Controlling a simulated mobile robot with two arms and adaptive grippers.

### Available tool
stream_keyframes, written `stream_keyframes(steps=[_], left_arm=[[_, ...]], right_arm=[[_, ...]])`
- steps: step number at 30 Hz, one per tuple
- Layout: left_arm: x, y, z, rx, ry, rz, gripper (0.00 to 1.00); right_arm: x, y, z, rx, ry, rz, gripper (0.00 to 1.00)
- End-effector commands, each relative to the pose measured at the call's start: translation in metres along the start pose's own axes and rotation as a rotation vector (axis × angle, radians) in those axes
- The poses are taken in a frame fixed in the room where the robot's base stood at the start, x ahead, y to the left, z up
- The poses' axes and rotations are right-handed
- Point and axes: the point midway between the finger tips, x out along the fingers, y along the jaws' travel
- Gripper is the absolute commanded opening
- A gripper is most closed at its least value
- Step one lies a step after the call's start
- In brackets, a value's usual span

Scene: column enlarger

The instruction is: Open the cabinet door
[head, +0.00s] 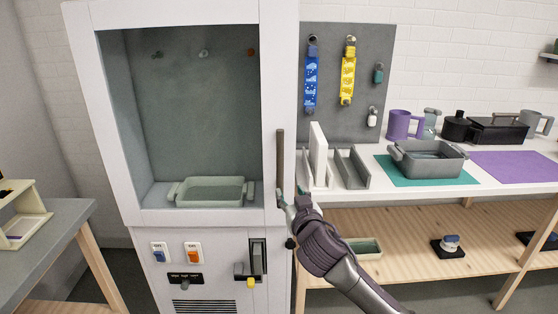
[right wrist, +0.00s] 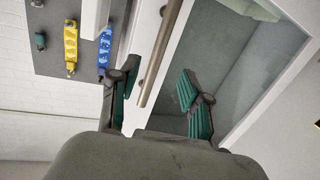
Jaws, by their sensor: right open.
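The cabinet (head: 110,120) is tall and white, with a framed front that shows its grey interior. The door looks closed, apparently with a clear pane. Its long vertical handle (head: 280,160) is on the right side of the frame. My right gripper (head: 287,203) is at the lower end of the handle. In the right wrist view the handle (right wrist: 163,50) runs between the two open green-padded fingers of my gripper (right wrist: 158,88). I cannot tell whether either finger touches it. My left gripper is not in view.
A grey-green tray (head: 212,192) sits inside the cabinet. Switches and a lever are on the panel below. Right of the cabinet, a white rack (head: 320,155) and a grey pan (head: 428,160) stand on a shelf. A grey table (head: 45,240) is at the left.

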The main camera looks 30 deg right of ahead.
Motion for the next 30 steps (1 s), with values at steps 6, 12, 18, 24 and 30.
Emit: stream_keyframes(steps=[6, 12, 18, 24, 30], left_arm=[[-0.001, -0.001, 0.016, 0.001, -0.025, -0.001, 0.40], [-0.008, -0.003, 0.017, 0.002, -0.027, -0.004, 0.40], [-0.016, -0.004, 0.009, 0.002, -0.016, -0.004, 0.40], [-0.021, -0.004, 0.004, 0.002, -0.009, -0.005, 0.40], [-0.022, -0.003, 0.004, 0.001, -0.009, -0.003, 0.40]], right_arm=[[-0.007, 0.000, -0.041, 0.037, 0.077, 0.003, 0.47], [0.026, 0.001, -0.045, 0.035, 0.076, 0.004, 0.47], [0.070, 0.001, -0.048, 0.035, 0.075, 0.004, 0.47], [0.105, 0.001, -0.049, 0.036, 0.074, 0.003, 0.47], [0.121, 0.000, -0.049, 0.035, 0.074, 0.001, 0.47]])
